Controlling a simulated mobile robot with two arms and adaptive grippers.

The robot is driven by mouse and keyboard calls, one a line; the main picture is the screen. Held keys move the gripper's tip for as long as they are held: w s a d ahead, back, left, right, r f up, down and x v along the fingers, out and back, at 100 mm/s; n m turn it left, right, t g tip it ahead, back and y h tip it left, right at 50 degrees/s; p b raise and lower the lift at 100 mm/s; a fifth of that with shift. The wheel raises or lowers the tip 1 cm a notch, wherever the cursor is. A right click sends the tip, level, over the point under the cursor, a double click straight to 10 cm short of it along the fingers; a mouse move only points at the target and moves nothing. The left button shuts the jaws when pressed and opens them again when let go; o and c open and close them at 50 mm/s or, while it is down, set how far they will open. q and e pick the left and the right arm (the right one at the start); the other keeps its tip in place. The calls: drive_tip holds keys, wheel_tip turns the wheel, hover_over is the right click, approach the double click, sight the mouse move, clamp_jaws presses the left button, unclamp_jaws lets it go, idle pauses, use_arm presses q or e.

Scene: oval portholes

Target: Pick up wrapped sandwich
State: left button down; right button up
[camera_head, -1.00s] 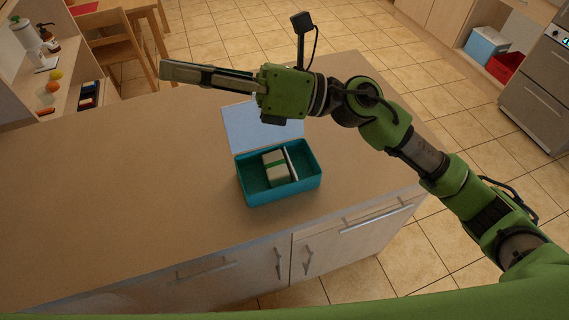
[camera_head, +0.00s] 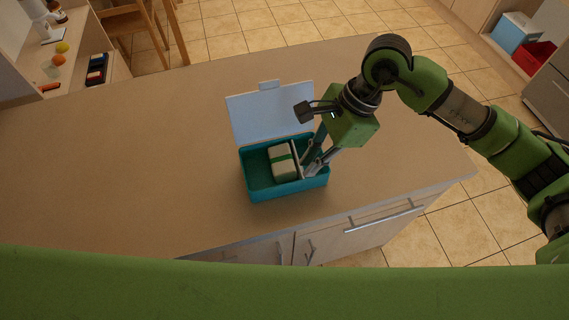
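The wrapped sandwich (camera_head: 284,162), a pale block with a green band, lies inside a teal lunch box (camera_head: 285,190) on the counter. A thin white divider (camera_head: 296,158) stands just to its right. My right gripper (camera_head: 308,172) points down into the right part of the box, beside the divider and to the right of the sandwich. A gap shows between its fingers and it holds nothing that I can see. Its fingertips are partly hard to make out against the box. My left gripper is not in view.
The box's pale lid (camera_head: 265,112) stands open at its back. The wooden counter (camera_head: 130,160) is clear around the box. A shelf with fruit and a dark tray (camera_head: 97,70) is at the upper left. Blue and red bins (camera_head: 535,58) are at the upper right.

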sight(291, 184)
drive_tip(key=p+x, duration=0.1)
drive_tip(key=x, duration=0.3)
drive_tip(key=shift+a+f, duration=0.15)
drive_tip(key=shift+f, duration=0.05)
drive_tip(key=p+x, duration=0.3)
drive_tip(key=x, duration=0.1)
drive_tip(key=shift+a+f, duration=0.15)
drive_tip(key=shift+a, duration=0.15)
drive_tip(key=shift+a+f, duration=0.1)
drive_tip(key=shift+f, duration=0.3)
clamp_jaws()
drive_tip(key=shift+w+r, duration=0.1)
